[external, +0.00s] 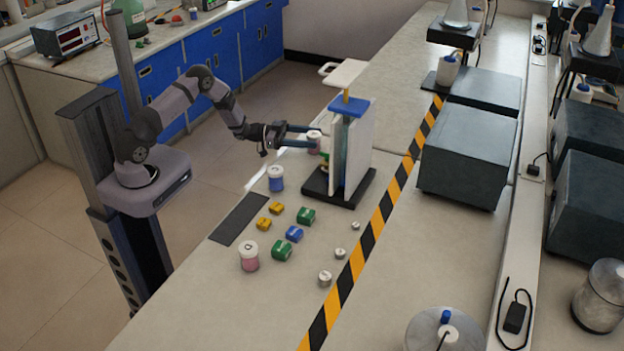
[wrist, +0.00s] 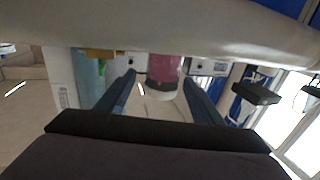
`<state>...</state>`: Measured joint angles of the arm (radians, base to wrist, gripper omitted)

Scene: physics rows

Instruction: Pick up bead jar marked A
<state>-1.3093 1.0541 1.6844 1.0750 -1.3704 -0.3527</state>
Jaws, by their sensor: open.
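A bead jar with pink contents and a white lid (external: 314,136) stands at the far left edge of the bench, beside the upright panel stand. My gripper (external: 312,135) is open, with its blue fingers level and pointing at this jar. In the wrist view the picture is upside down, and the pink jar (wrist: 164,72) shows between the two fingers (wrist: 163,82), near their tips. A blue jar (external: 276,180) and another pink jar (external: 249,258) stand nearer. The lids carry small dark marks, but I cannot read the letters surely.
The panel stand (external: 352,150) with its dark base (external: 318,187) is close right of the fingers. Green, blue and yellow blocks (external: 294,233) and small metal weights (external: 325,278) lie on the near bench. A striped tape (external: 385,207) runs along the bench.

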